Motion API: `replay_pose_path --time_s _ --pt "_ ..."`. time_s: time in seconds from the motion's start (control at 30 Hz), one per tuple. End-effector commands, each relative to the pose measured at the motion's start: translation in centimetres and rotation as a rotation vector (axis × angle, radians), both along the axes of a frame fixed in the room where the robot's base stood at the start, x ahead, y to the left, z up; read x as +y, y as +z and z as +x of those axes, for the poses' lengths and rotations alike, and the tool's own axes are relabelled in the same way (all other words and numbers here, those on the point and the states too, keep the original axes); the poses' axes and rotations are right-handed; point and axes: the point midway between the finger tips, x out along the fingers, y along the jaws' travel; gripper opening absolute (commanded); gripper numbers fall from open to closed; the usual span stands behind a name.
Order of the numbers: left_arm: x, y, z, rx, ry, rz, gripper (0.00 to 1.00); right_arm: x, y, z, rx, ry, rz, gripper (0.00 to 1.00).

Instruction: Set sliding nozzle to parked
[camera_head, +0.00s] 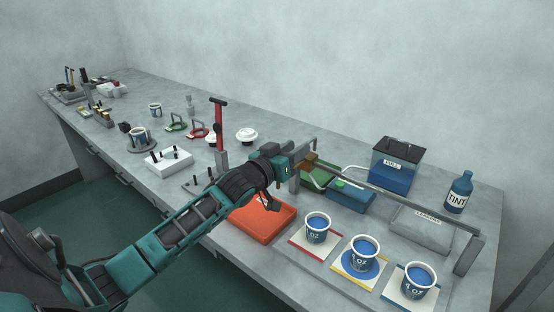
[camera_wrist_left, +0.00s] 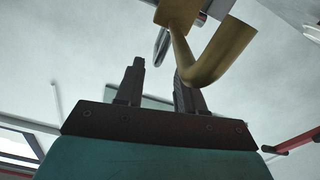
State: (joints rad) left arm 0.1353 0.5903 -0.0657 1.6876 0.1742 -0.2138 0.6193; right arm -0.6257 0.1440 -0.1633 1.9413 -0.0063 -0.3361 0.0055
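The sliding nozzle shows in the head view as a small brass block (camera_head: 311,159) near the left end of a long grey rail (camera_head: 395,197). In the left wrist view its bent brass spout (camera_wrist_left: 217,55) is close up and overlaps the right finger. My left gripper (camera_head: 294,172) is beside the nozzle at the rail's left end; its fingers are mostly hidden in the head view. In the wrist view the left gripper's fingers (camera_wrist_left: 158,88) are apart, with nothing clearly held between them. Contact between finger and spout cannot be told. My right gripper is not in view.
Three cups of blue liquid stand on red-, yellow- and blue-edged mats: one (camera_head: 318,227), another (camera_head: 362,253) and a third (camera_head: 418,281). An orange tray (camera_head: 262,222) lies below my left arm. A blue tank (camera_head: 396,165) and a tint bottle (camera_head: 459,190) stand behind the rail.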

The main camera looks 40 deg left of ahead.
Motion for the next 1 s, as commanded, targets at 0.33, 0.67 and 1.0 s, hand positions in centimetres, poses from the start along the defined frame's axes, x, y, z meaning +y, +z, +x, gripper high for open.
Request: replay_pose_path --time_s 0.33,0.67,1.0 --pt "0.2 -0.1 -5.4 0.003 0.000 0.000 0.38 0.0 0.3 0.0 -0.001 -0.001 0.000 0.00" --pt "0.3 0.0 -6.9 0.000 0.002 0.000 0.38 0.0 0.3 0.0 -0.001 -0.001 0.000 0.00" --pt "0.3 0.0 -6.9 0.000 0.001 0.000 0.38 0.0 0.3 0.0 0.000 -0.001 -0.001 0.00"
